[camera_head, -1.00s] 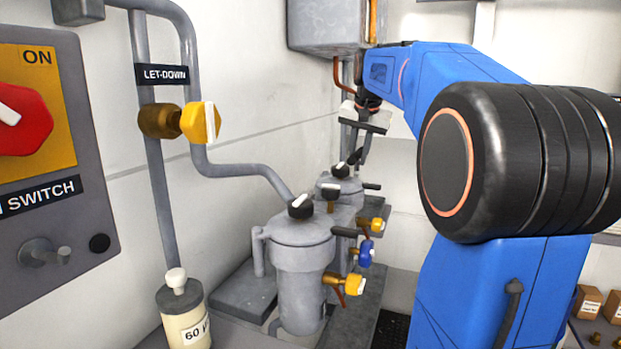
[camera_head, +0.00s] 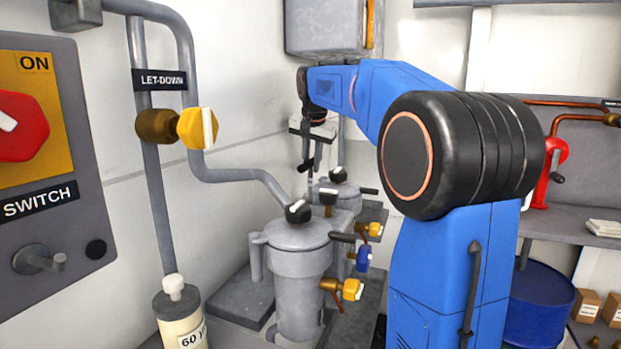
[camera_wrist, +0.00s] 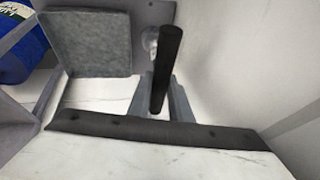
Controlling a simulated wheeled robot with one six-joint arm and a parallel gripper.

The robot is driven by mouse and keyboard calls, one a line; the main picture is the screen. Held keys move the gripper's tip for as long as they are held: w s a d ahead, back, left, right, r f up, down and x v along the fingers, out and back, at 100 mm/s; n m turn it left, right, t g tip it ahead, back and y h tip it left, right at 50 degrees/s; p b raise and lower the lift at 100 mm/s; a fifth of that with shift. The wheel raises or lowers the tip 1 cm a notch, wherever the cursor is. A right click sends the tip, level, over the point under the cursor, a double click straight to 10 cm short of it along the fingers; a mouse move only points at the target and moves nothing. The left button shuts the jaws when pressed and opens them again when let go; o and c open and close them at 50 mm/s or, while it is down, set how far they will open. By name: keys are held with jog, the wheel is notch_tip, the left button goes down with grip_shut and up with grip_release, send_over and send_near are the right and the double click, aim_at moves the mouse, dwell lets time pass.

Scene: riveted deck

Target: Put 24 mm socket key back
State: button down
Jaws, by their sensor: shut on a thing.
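My gripper (camera_head: 309,150) hangs from the end of my blue arm, above and behind the grey filter vessels. In the wrist view its grey fingers (camera_wrist: 160,100) are shut on a black rod, which I take for the socket key (camera_wrist: 168,65). The rod points away from the gripper. In the head view the key shows as a small dark shape (camera_head: 305,165) below the fingers. Its far end and size marking cannot be made out. Where the key belongs cannot be told from these views.
Two grey vessels (camera_head: 298,265) with black knobs and yellow and blue valves stand below my gripper. A grey box (camera_head: 325,25) hangs on the wall above. A let-down pipe (camera_head: 150,200) runs at left. A blue drum (camera_head: 540,305) stands at right.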

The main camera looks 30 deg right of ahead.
aim_at(310, 193)
jog(key=shift+w+a+f, duration=0.1)
jog(key=shift+w+f, duration=0.05)
jog(key=shift+f, duration=2.25)
jog(key=c, duration=1.6)
grip_release()
jog(key=shift+f, duration=0.1)
jog(key=v, duration=1.2)
jog(key=shift+w, duration=0.15)
